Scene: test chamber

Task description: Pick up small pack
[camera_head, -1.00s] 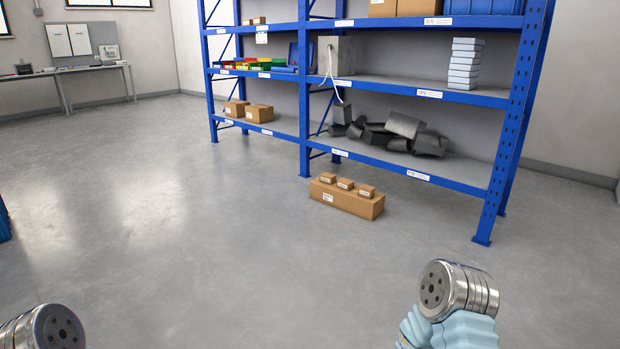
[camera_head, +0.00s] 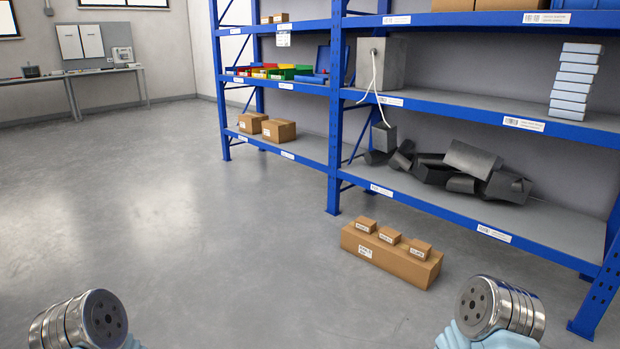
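Three small brown cardboard packs stand in a row on top of a long brown box (camera_head: 385,260) on the floor: a left pack (camera_head: 366,225), a middle pack (camera_head: 390,236) and a right pack (camera_head: 418,250). Each has a white label, too small to read. The long box is ahead of me, in front of the shelf's lower level. Silver round joints of my two arms show at the bottom left and bottom right. No gripper fingers show, and neither arm touches the packs.
A blue shelf rack (camera_head: 334,110) stands behind the packs, holding brown boxes (camera_head: 278,130), dark grey blocks (camera_head: 472,157), coloured bins (camera_head: 290,72) and a stack of white boxes (camera_head: 575,82). A workbench (camera_head: 75,76) is far left. The floor (camera_head: 190,235) left and centre is clear.

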